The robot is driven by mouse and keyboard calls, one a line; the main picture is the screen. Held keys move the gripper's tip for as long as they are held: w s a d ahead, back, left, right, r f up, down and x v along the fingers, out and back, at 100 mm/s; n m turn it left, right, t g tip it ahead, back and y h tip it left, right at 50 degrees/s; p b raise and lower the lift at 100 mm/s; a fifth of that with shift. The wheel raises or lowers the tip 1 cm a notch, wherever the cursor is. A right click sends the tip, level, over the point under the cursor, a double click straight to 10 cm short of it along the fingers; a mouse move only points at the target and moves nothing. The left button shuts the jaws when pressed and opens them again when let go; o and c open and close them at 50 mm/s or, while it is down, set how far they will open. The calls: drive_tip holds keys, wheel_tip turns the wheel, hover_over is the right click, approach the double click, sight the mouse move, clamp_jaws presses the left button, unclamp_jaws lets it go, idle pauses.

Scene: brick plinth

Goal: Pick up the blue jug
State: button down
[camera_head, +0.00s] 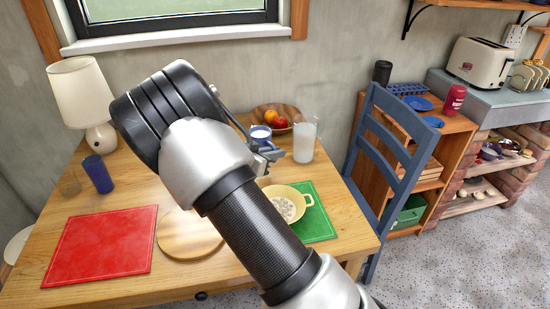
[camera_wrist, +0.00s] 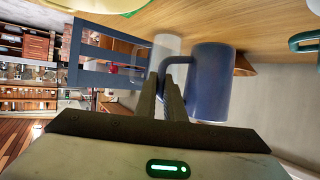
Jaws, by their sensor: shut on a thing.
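The blue jug (camera_wrist: 212,80) stands large in the wrist view, with its handle on its left side. My gripper (camera_wrist: 168,75) is shut on this handle, with the two dark fingers close together there. In the head view the jug (camera_head: 259,132) shows pale inside, at the back of the table, partly hidden behind my arm. My gripper (camera_head: 268,154) is just in front of it there, mostly covered by my arm. I cannot tell whether the jug's base touches the table.
A clear pitcher (camera_head: 304,140) stands close to the jug's right. A wooden fruit bowl (camera_head: 262,112) is behind it. A dark blue cup (camera_head: 97,174) and lamp (camera_head: 84,95) are left. A blue chair (camera_head: 392,155) is right.

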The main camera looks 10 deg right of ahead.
drive_tip(key=shift+r+p, duration=0.4)
drive_tip(key=shift+r, duration=1.35)
